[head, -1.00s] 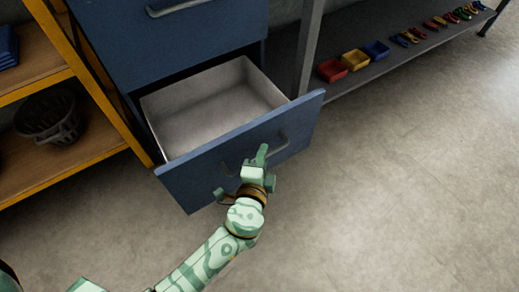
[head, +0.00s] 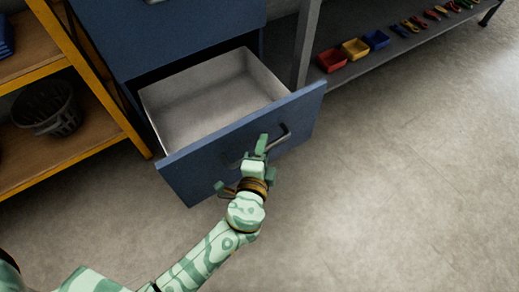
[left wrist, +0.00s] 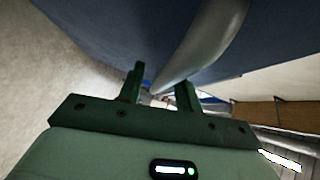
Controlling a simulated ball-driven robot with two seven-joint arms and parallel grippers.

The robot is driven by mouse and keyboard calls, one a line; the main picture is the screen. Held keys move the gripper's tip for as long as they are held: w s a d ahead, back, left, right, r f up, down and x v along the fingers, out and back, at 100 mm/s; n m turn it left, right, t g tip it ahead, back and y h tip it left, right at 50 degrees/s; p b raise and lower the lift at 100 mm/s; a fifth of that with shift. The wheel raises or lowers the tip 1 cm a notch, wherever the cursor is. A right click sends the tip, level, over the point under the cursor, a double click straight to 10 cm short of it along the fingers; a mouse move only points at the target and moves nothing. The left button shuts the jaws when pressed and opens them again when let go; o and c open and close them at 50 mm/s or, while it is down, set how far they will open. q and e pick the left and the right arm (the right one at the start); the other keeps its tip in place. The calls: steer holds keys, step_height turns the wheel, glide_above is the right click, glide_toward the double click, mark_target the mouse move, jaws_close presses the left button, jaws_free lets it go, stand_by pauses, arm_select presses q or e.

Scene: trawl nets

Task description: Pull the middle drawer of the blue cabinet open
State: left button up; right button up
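The blue cabinet (head: 165,40) stands at the upper left of the head view. One of its drawers (head: 230,143) is pulled well out, showing an empty pale inside. Its grey bar handle (head: 283,138) is on the blue front. My left gripper (head: 260,150) is at this handle, partly covering it. In the left wrist view the gripper's fingers (left wrist: 160,88) stand apart, with the handle (left wrist: 205,40) running down to the gap between them. I see no firm grip; whether a finger touches the handle is unclear. My right gripper is out of view.
A yellow-framed shelf (head: 75,60) with a dark basket (head: 48,108) stands close on the left. A grey low shelf (head: 395,45) on the right carries red, yellow and blue bins (head: 354,48) and several small tools. The floor (head: 400,180) in front and right is clear.

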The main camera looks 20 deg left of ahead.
arm_select(q)
steer(key=s+d+r+p, duration=0.1)
steer(key=s+r+p, duration=0.1)
steer(key=s, duration=1.4)
steer(key=shift+d+r+p, duration=0.15)
steer(key=shift+d+p, duration=0.25)
steer(key=shift+p, duration=0.35)
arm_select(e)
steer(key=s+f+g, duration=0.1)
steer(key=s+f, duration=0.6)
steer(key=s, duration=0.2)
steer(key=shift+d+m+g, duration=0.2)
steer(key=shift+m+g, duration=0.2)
